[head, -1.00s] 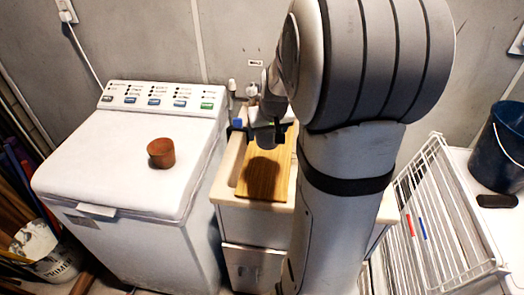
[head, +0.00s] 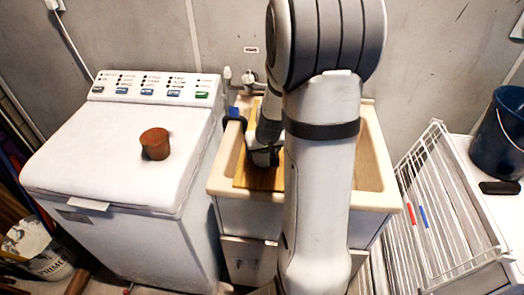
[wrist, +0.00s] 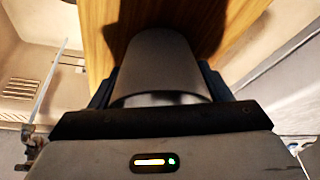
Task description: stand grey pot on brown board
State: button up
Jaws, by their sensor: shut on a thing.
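The grey pot (wrist: 160,62) is between the fingers of my gripper (wrist: 158,84) in the wrist view, and the gripper is shut on it. The brown board (head: 258,180) is wood and lies across the pale sink. It also shows behind the pot in the wrist view (wrist: 97,22), with a dark shadow beside the pot. The pot is over the board. I cannot tell whether its base touches the board. In the head view my arm hides much of the board and nearly all of the pot.
A washing machine (head: 120,178) stands left of the sink (head: 371,165), with a reddish-brown pot (head: 155,144) on its lid. Taps (head: 247,78) rise behind the sink. A white wire rack (head: 450,215) and a dark bucket (head: 499,135) are on the right.

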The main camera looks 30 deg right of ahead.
jog(key=shift+f, duration=0.15)
jog(key=o, duration=1)
jog(key=shift+c, duration=0.2)
jog(key=shift+r, duration=0.3)
jog(key=v, duration=1.1)
jog(key=s+a+r+n+g+y, duration=0.1)
jog(key=s+a+r, duration=0.3)
jog(key=s+a, duration=0.9)
jog(key=s+n, duration=0.1)
jog(key=s, duration=0.1)
jog(key=shift+s+a, duration=0.2)
jog(key=shift+s, duration=0.1)
